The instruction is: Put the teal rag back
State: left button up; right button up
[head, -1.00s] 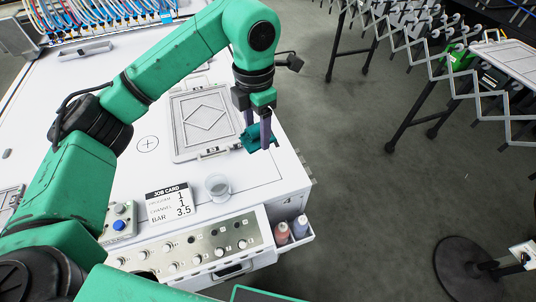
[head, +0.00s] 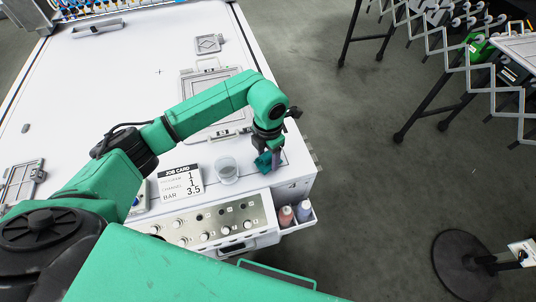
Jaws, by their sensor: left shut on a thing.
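The teal rag (head: 263,160) is a small dark teal cloth in the head view, near the front right corner of the white table. My left gripper (head: 269,164) comes down from above and is shut on it. The arm and fingers hide part of the rag. I cannot tell whether the rag touches the table top. My right gripper is not in view.
A clear cup (head: 227,171) and a job card (head: 181,183) stand left of the rag. A framed plate (head: 190,88) lies behind my arm. A control panel (head: 213,223) and an open bottle holder with two bottles (head: 286,215) are at the front.

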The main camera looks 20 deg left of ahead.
aim_at(268, 154)
pick_arm(q)
jog(key=shift+f, duration=0.5)
jog(key=shift+w+f, duration=0.1)
jog(key=o, duration=1.3)
jog(key=shift+r, duration=0.2)
notch_tip(268, 154, up, 11)
jog(key=b, duration=0.4)
jog(key=shift+d, duration=0.1)
jog(key=shift+r, duration=0.4)
